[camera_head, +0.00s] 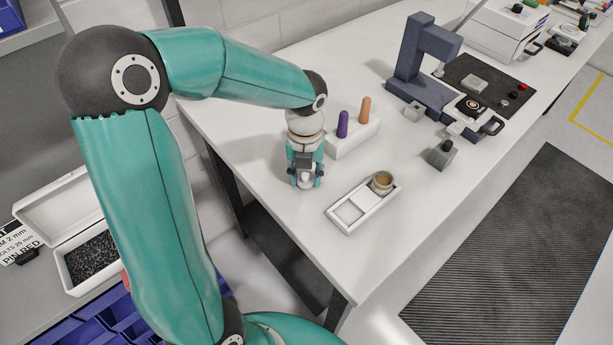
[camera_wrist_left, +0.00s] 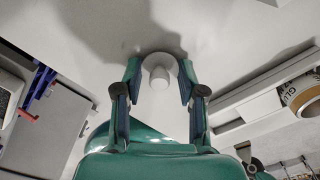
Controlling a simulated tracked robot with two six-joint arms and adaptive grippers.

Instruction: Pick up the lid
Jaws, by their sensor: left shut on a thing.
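The lid, a small pale round disc with a knob, shows in the left wrist view (camera_wrist_left: 158,76) between the fingertips. In the head view my left gripper (camera_head: 306,183) points down over the white table, left of the white tray. It also shows in the left wrist view (camera_wrist_left: 159,66), with a finger on each side of the lid, shut on it. In the head view the fingers mostly hide the lid. I cannot tell whether it touches the tabletop. My right gripper is in neither view.
A white tray (camera_head: 345,211) holds a small brown-rimmed jar (camera_head: 382,182) right of the gripper. A white block (camera_head: 350,141) with purple and orange pegs stands behind. A dark blue press (camera_head: 415,75) is farther back. The table's front right is clear.

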